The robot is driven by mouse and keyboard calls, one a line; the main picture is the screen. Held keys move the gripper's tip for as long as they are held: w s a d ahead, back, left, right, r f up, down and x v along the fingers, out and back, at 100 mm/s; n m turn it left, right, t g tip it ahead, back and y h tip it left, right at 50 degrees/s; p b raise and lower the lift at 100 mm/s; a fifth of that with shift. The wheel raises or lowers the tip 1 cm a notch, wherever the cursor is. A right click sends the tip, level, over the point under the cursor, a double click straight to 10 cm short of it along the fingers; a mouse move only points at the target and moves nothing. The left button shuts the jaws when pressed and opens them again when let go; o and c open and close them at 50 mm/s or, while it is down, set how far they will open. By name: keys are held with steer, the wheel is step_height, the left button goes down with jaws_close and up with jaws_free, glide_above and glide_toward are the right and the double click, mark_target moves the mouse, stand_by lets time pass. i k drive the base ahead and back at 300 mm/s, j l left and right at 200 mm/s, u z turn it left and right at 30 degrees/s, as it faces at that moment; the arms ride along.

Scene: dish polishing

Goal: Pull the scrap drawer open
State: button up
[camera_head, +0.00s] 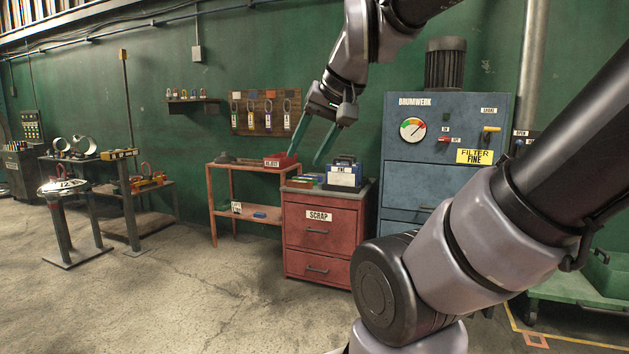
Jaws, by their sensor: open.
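The scrap drawer (318,228) is the upper drawer of a red cabinet (287,238) in the middle of the view. It bears a white label reading SCRAP and has a dark bar handle (316,231). It looks shut, flush with the cabinet front. My gripper (308,160) hangs above the cabinet, its two green fingers spread apart and pointing down. It is open and empty, and apart from the drawer handle.
A blue and white box labelled FINE (343,174) stands on the cabinet top. The floor (210,290) in front of the drawers is clear.

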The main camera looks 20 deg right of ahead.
mark_target(324, 228)
steer(key=i+l+z, duration=0.1)
steer(key=i+l, duration=0.2)
steer(key=i, duration=0.25)
steer(key=i+l+z, duration=0.1)
steer(key=i+l, duration=0.15)
steer(key=i, duration=0.3)
steer(key=i+l+z, duration=0.1)
steer(key=i+l, duration=0.15)
steer(key=i, duration=0.3)
steer(key=i+l+z, duration=0.15)
steer(key=i, duration=0.45)
steer(key=i+l+z, duration=0.1)
steer(key=i, duration=0.45)
